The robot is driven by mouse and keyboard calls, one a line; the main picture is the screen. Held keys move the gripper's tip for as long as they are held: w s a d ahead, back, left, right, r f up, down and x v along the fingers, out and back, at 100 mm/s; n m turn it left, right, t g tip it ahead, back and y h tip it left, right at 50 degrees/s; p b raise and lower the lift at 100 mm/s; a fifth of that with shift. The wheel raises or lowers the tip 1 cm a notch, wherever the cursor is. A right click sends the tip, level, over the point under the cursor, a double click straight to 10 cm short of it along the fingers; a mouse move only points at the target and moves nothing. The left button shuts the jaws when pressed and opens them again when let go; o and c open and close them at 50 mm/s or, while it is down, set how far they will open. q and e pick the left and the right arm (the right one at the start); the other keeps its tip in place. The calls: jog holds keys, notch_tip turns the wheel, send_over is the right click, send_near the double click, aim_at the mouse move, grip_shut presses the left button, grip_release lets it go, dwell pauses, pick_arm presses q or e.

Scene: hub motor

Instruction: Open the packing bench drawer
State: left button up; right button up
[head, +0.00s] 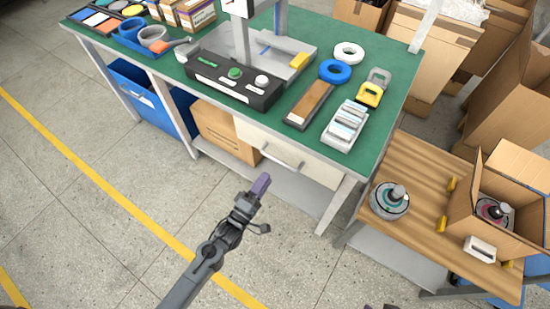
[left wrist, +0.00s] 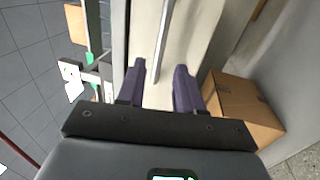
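The packing bench (head: 398,100) has a green top and a cream drawer front (head: 318,167) below it. The drawer looks shut, flush under the bench top. A bar handle (head: 283,160) runs along its front. My left gripper (head: 262,184) is just in front of the drawer, close to the handle.
A cardboard box (head: 222,130) and a blue bin (head: 142,97) stand beneath the bench at left. A wooden side table (head: 415,170) at right holds a hub motor (head: 389,201) and an open carton (head: 516,200). The floor in front of the drawer is clear.

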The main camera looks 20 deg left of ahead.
aim_at(278, 160)
pick_arm(q)
jog(key=shift+b+x, duration=1.2)
jog(key=shift+x, duration=3.2)
grip_shut()
